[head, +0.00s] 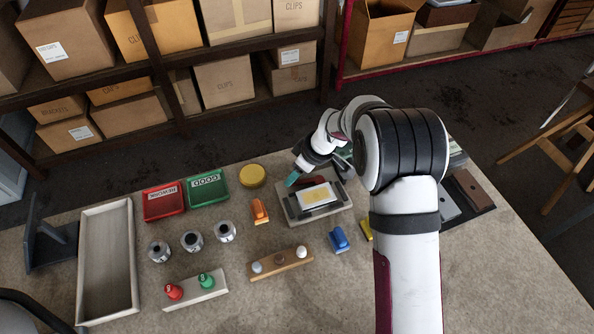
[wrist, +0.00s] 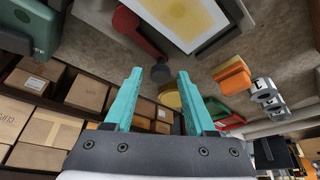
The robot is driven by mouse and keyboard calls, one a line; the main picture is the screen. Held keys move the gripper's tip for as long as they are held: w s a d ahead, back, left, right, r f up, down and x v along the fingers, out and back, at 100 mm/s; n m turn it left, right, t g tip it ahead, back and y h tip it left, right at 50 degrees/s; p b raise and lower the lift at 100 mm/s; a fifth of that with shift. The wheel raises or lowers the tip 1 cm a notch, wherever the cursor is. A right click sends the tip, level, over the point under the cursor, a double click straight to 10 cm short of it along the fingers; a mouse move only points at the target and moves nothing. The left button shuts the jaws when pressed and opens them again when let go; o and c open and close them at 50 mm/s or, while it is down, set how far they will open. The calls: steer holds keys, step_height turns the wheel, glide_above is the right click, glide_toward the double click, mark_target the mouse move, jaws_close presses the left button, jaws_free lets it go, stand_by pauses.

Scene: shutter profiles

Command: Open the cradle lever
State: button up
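The cradle (head: 333,213) is a grey block on the table, holding a white-framed plate with a yellow middle (head: 318,196). The plate also shows at the top of the wrist view (wrist: 185,18). A red lever (wrist: 138,30) with a dark round knob (wrist: 160,73) lies along the plate's edge in the wrist view. My gripper (head: 293,179) is at the back left corner of the cradle, its teal fingers partly hidden in the head view. In the wrist view my gripper (wrist: 156,78) is open and empty, with the knob just beyond and between its fingertips.
A yellow round tin (head: 252,175), an orange block (head: 260,211), a green bin (head: 208,188) and a red bin (head: 164,202) stand left of the cradle. A blue block (head: 339,240) and a wooden rack (head: 281,263) are in front. A teal body (wrist: 35,28) is close in the wrist view.

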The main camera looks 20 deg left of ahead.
jaws_close()
stand_by(1.2)
